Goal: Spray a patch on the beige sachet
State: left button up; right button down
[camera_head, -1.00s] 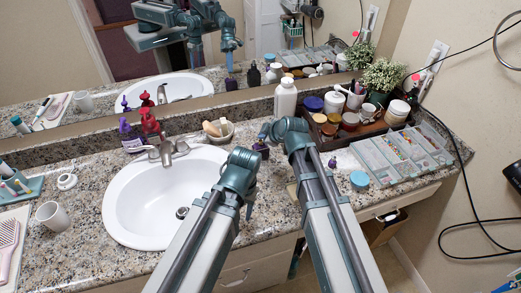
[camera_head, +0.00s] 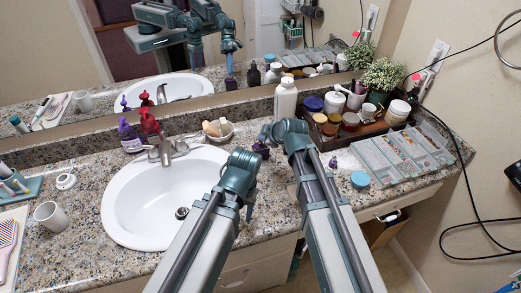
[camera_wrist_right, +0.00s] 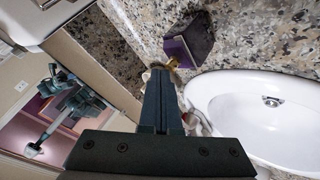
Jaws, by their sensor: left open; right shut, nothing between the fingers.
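My right gripper (camera_head: 266,134) is shut and empty beside a small dark purple bottle (camera_head: 261,150) on the counter, right of the sink. In the right wrist view the shut fingers (camera_wrist_right: 160,76) point toward the purple bottle (camera_wrist_right: 190,40), whose gold-coloured part lies close to the fingertips; contact cannot be told. My left gripper (camera_head: 250,211) is open, low over the counter right of the sink, with its fingers partly hidden. A small beige edge (camera_head: 292,190) shows between the arms. I cannot tell whether it is the sachet, as my right arm covers much of that area.
The white sink (camera_head: 125,205) lies to the left. A white bottle (camera_head: 286,100), a dark tray of jars (camera_head: 375,128) and a clear organiser (camera_head: 405,155) stand behind and right.

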aim_at(263, 147)
pick_arm(q)
jog(key=shift+r+p, duration=0.35)
jog(key=shift+r, duration=0.05)
pick_arm(e)
jog(key=shift+r, duration=0.45)
pick_arm(q)
notch_tip(263, 147, up, 6)
jog(key=p, duration=0.6)
pick_arm(e)
notch_tip(263, 147, up, 6)
pick_arm(q)
grip_shut()
dwell(0.8)
dwell(0.5)
